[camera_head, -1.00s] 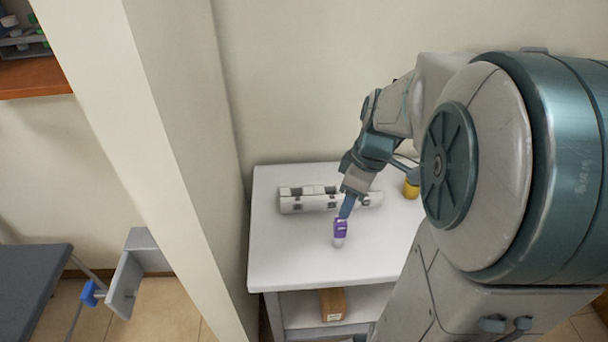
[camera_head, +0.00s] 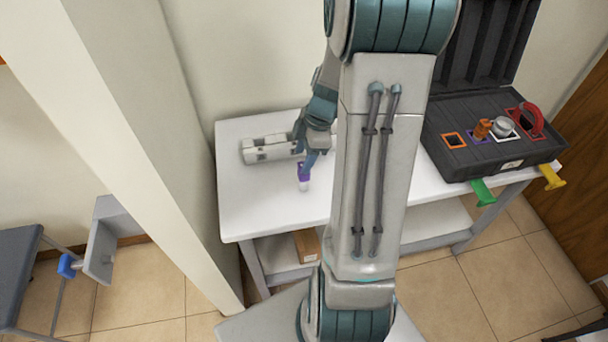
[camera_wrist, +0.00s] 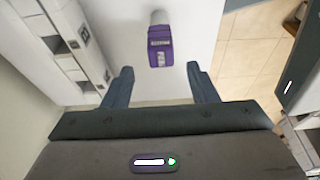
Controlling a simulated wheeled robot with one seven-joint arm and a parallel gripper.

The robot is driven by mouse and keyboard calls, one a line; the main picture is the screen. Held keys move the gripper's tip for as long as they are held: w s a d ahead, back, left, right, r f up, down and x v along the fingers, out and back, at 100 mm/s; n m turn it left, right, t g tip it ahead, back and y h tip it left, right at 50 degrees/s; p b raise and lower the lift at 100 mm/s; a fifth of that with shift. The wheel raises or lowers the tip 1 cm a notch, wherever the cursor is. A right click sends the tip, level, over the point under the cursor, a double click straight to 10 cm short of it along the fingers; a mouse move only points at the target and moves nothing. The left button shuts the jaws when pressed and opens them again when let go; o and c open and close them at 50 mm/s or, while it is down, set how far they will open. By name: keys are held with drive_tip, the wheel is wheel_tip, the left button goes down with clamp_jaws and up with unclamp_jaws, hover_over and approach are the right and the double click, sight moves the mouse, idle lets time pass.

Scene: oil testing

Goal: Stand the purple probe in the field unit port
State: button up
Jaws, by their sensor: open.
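The purple probe (camera_head: 304,172), with a purple body and a whitish end, is on the white table, left of my arm. It also shows in the wrist view (camera_wrist: 160,52), just ahead of the fingers. My gripper (camera_wrist: 160,88) is open, with one finger to each side below the probe and nothing between them. In the head view, the gripper (camera_head: 309,158) is close to the probe; contact is unclear. The field unit is probably the open black case (camera_head: 490,160) at the right, with colour-framed ports. An orange-topped item (camera_head: 482,128) sits at the purple-framed port (camera_head: 475,138).
A white rack (camera_head: 266,150) lies behind the probe. The orange-framed port (camera_head: 453,141) looks empty. A grey knob (camera_head: 503,126) and a red handle (camera_head: 533,118) occupy other ports. Green (camera_head: 484,193) and yellow (camera_head: 552,177) latches hang over the front edge. A wall column stands left.

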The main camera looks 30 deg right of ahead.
sight(304, 177)
drive_tip(key=shift+s+d+p+x, duration=0.1)
drive_tip(key=shift+d+p+x, duration=0.1)
drive_tip(key=shift+x, duration=1.3)
drive_tip(key=shift+s+d+p+x, duration=0.1)
drive_tip(key=shift+d+p+x, duration=0.1)
drive_tip(key=shift+x, duration=1.35)
drive_tip(key=shift+f, duration=0.1)
clamp_jaws()
